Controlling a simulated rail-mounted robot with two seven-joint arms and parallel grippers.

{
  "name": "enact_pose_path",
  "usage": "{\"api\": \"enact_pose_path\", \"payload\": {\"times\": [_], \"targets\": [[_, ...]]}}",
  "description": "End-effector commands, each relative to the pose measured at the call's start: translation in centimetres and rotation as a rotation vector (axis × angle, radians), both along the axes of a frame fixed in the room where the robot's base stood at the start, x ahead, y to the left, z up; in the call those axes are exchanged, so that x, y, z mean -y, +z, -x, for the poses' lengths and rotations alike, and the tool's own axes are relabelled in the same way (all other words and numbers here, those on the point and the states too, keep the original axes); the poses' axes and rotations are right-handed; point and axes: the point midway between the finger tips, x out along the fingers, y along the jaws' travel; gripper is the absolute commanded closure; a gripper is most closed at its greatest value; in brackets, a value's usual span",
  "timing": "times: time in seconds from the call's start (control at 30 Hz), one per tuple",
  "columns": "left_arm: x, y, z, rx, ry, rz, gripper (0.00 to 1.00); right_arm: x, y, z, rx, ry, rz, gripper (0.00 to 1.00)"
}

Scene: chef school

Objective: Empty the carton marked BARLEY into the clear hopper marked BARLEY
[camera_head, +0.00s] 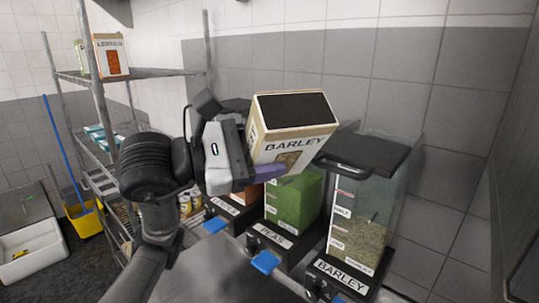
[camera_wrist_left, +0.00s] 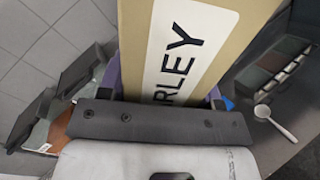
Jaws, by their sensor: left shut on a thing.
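The BARLEY carton (camera_head: 291,127) is beige with a white label and a dark top face. It is tilted and held up in the air, above the PEAS hopper and left of the BARLEY hopper. My left gripper (camera_head: 262,174) is shut on the carton; in the left wrist view the carton's label (camera_wrist_left: 190,50) fills the space between the fingers. The clear BARLEY hopper (camera_head: 362,215) stands at the right, partly filled with pale grain. Its dark lid (camera_head: 366,152) shows at the top; I cannot tell how far it is open. My right gripper is not in view.
The PEAS hopper (camera_head: 293,207), filled with green, stands left of the BARLEY hopper. Wire shelving (camera_head: 130,74) with another carton (camera_head: 111,57) is at the left. A yellow bucket (camera_head: 84,219) stands on the floor. A white scoop (camera_wrist_left: 273,120) shows in the left wrist view.

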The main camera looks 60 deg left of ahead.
Motion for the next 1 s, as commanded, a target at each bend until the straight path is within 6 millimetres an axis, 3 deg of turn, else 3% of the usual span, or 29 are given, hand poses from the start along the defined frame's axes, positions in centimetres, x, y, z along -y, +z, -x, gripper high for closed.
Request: {"api": "enact_pose_path", "payload": {"times": [1.0], "targets": [[-3.5, 5.7, -3.8, 0.104, 0.002, -0.618, 0.83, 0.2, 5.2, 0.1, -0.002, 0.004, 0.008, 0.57]]}}
